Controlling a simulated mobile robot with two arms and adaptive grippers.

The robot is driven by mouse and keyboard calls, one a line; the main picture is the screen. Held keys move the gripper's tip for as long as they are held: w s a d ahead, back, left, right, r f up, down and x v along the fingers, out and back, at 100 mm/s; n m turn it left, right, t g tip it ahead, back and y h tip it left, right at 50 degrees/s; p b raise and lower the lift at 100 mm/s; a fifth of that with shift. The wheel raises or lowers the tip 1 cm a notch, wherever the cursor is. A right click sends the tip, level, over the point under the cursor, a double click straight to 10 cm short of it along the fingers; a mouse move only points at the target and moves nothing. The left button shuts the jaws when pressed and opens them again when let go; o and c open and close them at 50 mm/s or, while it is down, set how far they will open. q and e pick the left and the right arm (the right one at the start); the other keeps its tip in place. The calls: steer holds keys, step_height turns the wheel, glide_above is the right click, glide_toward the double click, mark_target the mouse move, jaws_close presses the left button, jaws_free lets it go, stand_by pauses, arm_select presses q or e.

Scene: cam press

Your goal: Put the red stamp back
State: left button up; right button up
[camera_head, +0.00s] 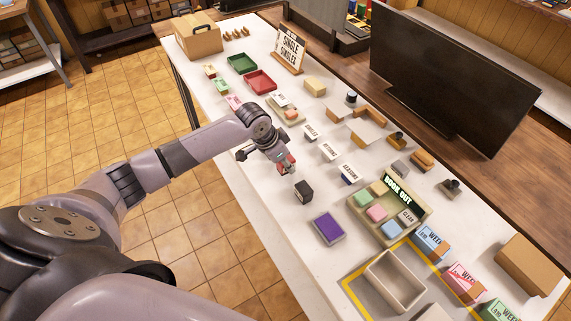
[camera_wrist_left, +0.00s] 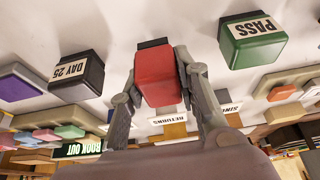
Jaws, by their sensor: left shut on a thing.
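My left gripper (camera_head: 284,165) is shut on the red stamp (camera_wrist_left: 157,80), over the white table near its front edge. The stamp is a red block with a dark end, held between both fingers in the left wrist view. In the head view only a small red part of the stamp (camera_head: 287,161) shows beside the fingers. I cannot tell whether it touches the table. A black stamp (camera_head: 304,190) stands close by; its label reads DAY 25 in the wrist view (camera_wrist_left: 77,78). A green PASS stamp (camera_wrist_left: 253,42) is on the other side. My right gripper is not in view.
A purple pad (camera_head: 328,229) lies in front of the BOOK OUT tray (camera_head: 384,233). Small label signs, such as RETURNS (camera_head: 329,151), stand behind the gripper. Green (camera_head: 241,63) and red (camera_head: 260,81) trays lie farther back. An empty box (camera_head: 394,281) sits inside yellow marking.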

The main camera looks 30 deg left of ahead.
arm_select(q)
steer(key=shift+f, duration=0.9)
steer(key=shift+f, duration=0.15)
steer(key=o, duration=0.9)
steer(key=shift+b+v, duration=0.85)
steer(key=shift+v, duration=5.3)
steer(key=shift+w, duration=0.15)
